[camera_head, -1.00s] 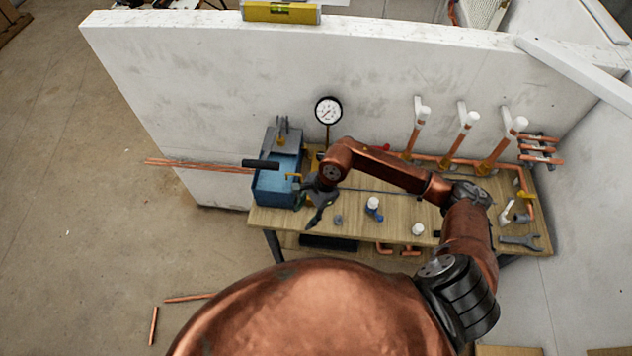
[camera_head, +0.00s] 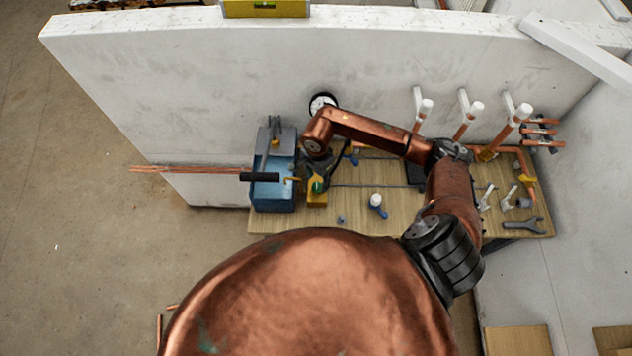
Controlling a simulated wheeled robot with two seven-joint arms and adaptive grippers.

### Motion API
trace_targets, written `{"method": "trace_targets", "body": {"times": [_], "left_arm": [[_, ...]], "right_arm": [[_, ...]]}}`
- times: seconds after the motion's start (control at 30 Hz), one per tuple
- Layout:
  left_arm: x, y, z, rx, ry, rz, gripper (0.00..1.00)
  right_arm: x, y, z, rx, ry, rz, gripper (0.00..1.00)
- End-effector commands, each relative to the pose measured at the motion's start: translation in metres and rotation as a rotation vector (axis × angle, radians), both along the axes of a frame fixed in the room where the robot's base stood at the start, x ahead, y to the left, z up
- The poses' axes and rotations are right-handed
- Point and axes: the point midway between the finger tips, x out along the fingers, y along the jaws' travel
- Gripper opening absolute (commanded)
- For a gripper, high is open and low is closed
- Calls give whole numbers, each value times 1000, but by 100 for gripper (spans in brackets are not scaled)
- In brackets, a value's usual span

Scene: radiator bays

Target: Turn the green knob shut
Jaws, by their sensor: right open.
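The green knob (camera_head: 317,187) sits on a small yellow block (camera_head: 316,201) near the left end of the wooden bench, just right of the blue box. My right gripper (camera_head: 324,180) is open, pointing down right at the knob. Its dark fingers partly cover the knob, and I cannot tell whether they touch it. My left gripper is not in view.
The blue box (camera_head: 272,196) with a black handle stands left of the knob. A pressure gauge (camera_head: 321,103) is behind my arm. Copper pipes with white caps (camera_head: 477,108) rise at the right. A blue and white fitting (camera_head: 377,204) and a wrench (camera_head: 525,223) lie on the bench (camera_head: 345,219).

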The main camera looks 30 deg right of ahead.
Motion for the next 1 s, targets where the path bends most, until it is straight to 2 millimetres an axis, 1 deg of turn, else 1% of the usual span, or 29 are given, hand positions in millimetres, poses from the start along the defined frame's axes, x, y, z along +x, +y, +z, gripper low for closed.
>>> {"method": "trace_targets", "body": {"times": [0.03,0.1,0.2,0.27,0.4,0.5,0.63,1.0], "left_arm": [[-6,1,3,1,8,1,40],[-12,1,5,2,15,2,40],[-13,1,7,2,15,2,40],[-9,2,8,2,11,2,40],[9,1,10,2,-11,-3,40],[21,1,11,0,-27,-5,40],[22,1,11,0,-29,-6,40],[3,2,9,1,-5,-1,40]], "right_arm": [[-1,1,-7,2,3,-2,44],[-1,1,-18,1,2,-2,44],[0,1,-30,3,1,-2,44],[0,1,-36,2,-1,-2,44],[0,1,-42,1,-1,0,44],[1,0,-43,1,-2,0,44],[0,0,-43,1,-2,0,44],[0,0,-43,1,-2,0,20]]}}
